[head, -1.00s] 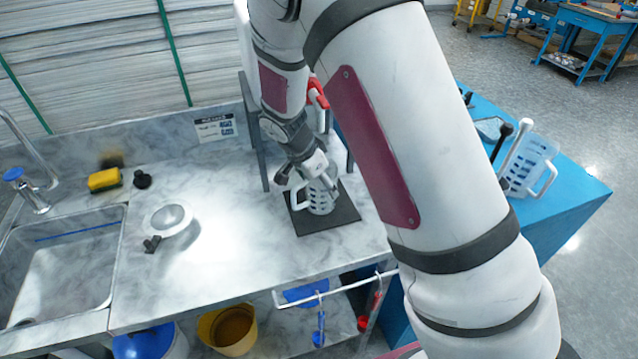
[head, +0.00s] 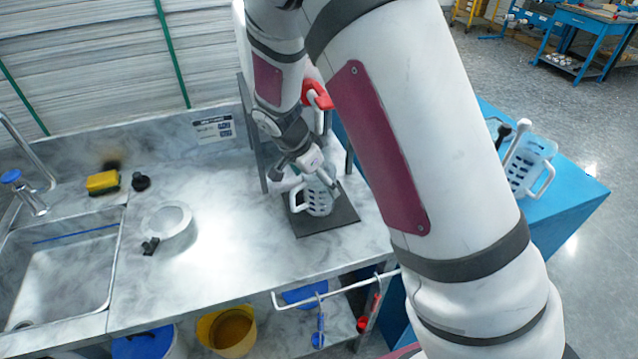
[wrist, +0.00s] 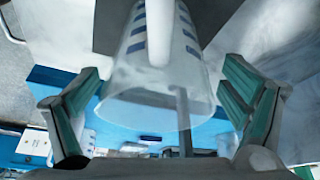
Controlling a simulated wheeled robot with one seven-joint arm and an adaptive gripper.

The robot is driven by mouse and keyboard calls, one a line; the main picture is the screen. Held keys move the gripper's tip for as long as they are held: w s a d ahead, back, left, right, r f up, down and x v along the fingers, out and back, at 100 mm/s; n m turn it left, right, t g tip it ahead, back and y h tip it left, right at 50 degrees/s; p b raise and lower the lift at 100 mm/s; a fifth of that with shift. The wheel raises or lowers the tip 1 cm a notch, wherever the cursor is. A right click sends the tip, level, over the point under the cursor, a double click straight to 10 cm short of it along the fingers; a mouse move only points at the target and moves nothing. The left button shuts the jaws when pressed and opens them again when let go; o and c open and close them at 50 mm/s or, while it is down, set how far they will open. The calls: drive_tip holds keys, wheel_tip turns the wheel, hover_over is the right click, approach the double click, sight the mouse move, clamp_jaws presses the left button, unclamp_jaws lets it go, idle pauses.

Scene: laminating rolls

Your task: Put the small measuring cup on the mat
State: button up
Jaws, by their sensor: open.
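The small measuring cup (head: 319,200), clear with blue marks and a white handle, stands upright on the dark mat (head: 338,222) on the marble counter. My gripper (head: 310,180) is at the cup's upper part, coming down from above and behind. In the wrist view the cup (wrist: 182,75) lies between the two spread fingers of my gripper (wrist: 160,105), with a visible gap on each side. The handle faces the wrist camera there. My gripper partly hides the cup's rim in the head view.
A larger measuring jug (head: 530,168) stands on the blue table (head: 570,205) at right. A dark stand (head: 246,130) with a red-handled item (head: 317,95) is behind the mat. The counter's middle is clear.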

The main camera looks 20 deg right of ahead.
drive_tip(key=v, duration=1)
drive_tip(key=shift+f, duration=0.1)
